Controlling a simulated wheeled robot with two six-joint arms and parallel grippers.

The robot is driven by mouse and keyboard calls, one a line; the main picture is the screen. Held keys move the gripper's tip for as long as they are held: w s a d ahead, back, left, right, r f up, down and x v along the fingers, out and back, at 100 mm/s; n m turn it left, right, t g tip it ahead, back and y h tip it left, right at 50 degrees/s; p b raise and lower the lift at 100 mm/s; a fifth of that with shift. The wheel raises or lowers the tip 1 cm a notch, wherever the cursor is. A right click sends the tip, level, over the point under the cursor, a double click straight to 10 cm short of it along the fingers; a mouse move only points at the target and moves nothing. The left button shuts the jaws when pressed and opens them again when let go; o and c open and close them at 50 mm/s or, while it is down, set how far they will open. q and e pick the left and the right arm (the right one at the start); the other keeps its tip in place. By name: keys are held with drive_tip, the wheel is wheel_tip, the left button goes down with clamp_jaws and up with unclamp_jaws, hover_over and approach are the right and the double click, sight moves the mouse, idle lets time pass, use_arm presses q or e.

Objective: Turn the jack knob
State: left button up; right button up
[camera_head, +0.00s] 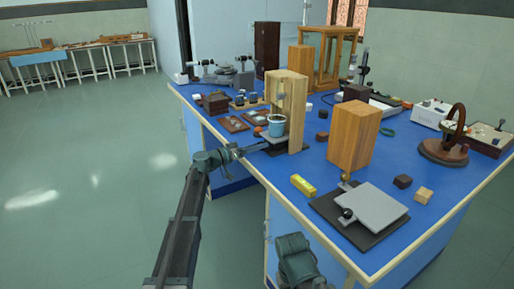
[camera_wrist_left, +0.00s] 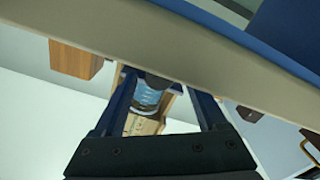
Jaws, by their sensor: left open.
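My left gripper (camera_head: 255,148) reaches over the near-left table edge and is open. It is close to a low stand with a dark base (camera_head: 293,149), set at a wooden frame (camera_head: 296,92). A blue beaker (camera_head: 276,126) sits on this stand under the frame's top. No jack knob shows clearly there; my gripper covers part of that side. In the left wrist view the open fingers (camera_wrist_left: 168,95) frame the blue beaker (camera_wrist_left: 150,92), apparently beyond them. A grey plate (camera_head: 370,207) on a black base, with a dark round knob (camera_head: 347,213), lies further right.
The table's cream edge (camera_wrist_left: 200,40) runs close past my left fingers. The floor at left is clear.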

use_arm(q)
drive_tip(key=v, duration=1.3)
drive_tip(key=shift+s+a, duration=0.25)
drive_tip(key=shift+a, duration=0.05)
drive_tip(key=shift+d, duration=0.1)
